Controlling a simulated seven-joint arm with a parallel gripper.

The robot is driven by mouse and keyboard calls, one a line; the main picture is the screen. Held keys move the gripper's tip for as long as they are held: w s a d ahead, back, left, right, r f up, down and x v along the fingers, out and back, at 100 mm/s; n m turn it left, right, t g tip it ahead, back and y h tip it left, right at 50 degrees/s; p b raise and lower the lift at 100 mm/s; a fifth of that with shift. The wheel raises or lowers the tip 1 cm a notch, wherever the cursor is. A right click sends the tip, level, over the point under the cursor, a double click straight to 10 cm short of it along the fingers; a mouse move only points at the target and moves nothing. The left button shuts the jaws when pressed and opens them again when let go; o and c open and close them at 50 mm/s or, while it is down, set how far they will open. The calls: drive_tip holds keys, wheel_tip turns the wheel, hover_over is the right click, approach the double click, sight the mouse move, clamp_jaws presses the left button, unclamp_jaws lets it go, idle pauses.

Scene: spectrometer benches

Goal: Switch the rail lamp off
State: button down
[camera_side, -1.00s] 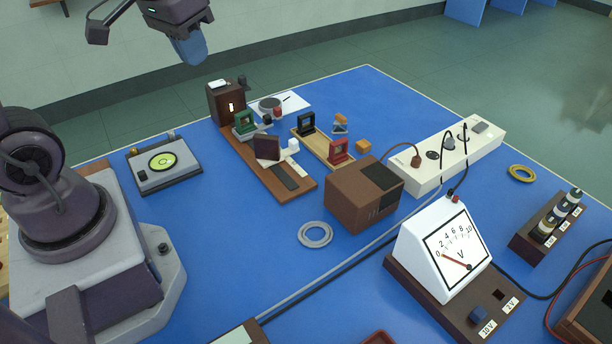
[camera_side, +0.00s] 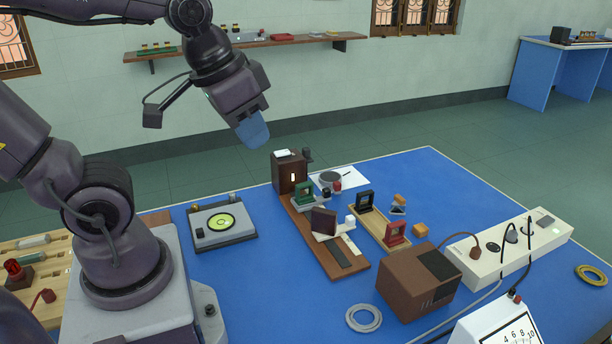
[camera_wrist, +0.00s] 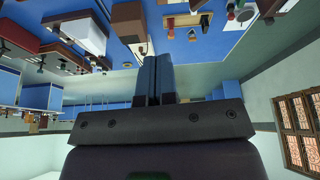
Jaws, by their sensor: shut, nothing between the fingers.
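The rail lamp (camera_side: 289,176) is a dark brown box at the far end of a brown wooden rail (camera_side: 318,236). A bright slit glows in its front face. A small white piece (camera_side: 283,153) lies on its top, and a dark knob-like part (camera_side: 307,155) stands at its right edge. I cannot tell which part is the switch. My gripper (camera_side: 253,132) has blue fingers, shut and empty, in the air above and left of the lamp, apart from it. The fingers also show in the wrist view (camera_wrist: 161,78). I cannot identify the lamp in that view.
Green (camera_side: 305,198) and dark (camera_side: 324,221) holders stand on the rail. A short rail with black and red holders is to the right. A grey device with a green dial (camera_side: 222,223) lies left. A brown box (camera_side: 418,280) and white power strip (camera_side: 510,250) stand right.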

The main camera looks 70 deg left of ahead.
drive_tip(key=w+a+f+n+g, duration=0.3)
drive_tip(key=w+a+n, duration=0.2)
drive_tip(key=w+a, duration=0.45)
drive_tip(key=n+g+y, duration=0.1)
drive_tip(key=n+y, duration=0.2)
drive_tip(key=n, duration=0.8)
hover_over(284, 152)
drive_tip(key=s+d, duration=0.2)
drive_tip(key=d, duration=0.1)
wheel_tip(284, 152, down, 4)
drive_tip(key=shift+w+a+r+n, duration=0.15)
drive_tip(key=shift+w+n, duration=0.1)
drive_tip(key=shift+n, duration=0.25)
drive_tip(key=x, duration=1.3)
drive_tip(key=shift+s+d, duration=0.2)
drive_tip(key=shift+d, duration=0.2)
drive_tip(key=shift+w, duration=0.1)
drive_tip(key=shift+w+r, duration=0.25)
drive_tip(key=shift+w, duration=0.4)
